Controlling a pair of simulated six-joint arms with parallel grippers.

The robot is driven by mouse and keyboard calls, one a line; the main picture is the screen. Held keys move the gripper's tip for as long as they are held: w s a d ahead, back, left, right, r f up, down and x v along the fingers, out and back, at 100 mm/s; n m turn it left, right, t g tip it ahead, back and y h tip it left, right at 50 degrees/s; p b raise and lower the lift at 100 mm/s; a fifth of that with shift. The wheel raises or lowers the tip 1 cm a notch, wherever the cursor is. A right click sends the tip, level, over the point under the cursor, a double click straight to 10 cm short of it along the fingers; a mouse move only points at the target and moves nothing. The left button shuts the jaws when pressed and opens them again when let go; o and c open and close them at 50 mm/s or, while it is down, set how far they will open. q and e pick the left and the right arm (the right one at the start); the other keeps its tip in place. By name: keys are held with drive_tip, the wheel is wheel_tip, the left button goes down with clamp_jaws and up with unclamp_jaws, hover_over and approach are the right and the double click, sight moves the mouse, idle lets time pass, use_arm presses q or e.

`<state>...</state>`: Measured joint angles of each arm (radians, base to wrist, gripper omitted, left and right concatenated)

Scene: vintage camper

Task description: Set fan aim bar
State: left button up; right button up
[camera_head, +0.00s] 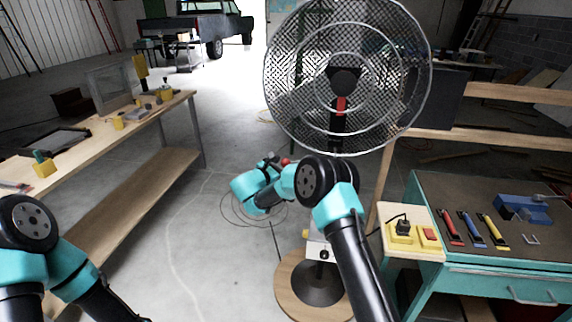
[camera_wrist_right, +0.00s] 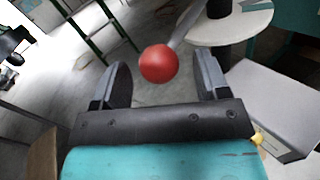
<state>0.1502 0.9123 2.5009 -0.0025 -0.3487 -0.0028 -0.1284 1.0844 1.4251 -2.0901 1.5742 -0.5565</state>
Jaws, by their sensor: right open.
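A large wire-caged fan (camera_head: 343,82) stands on a round wooden base (camera_head: 290,290) in the middle of the head view. A bar with a red ball end (camera_wrist_right: 159,63) shows in the right wrist view, its grey rod (camera_wrist_right: 190,25) running up and right. The red ball also shows small in the head view (camera_head: 285,161), beside my right gripper (camera_head: 272,160). In the right wrist view my right gripper (camera_wrist_right: 167,85) is open, with the ball in the gap between its fingers and no clear contact. My right arm hides part of the fan's stand. My left gripper is out of view.
A teal bench (camera_head: 420,195) on the right holds colored-handled tools and a blue vise-like block (camera_head: 523,208). A pale board with yellow and red switches (camera_head: 400,232) juts from it. A wooden workbench (camera_head: 130,115) stands left. Open concrete floor lies between.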

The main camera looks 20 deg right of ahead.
drive_tip(key=shift+x, duration=1.1)
drive_tip(key=c, duration=1.2)
drive_tip(key=shift+c, duration=0.2)
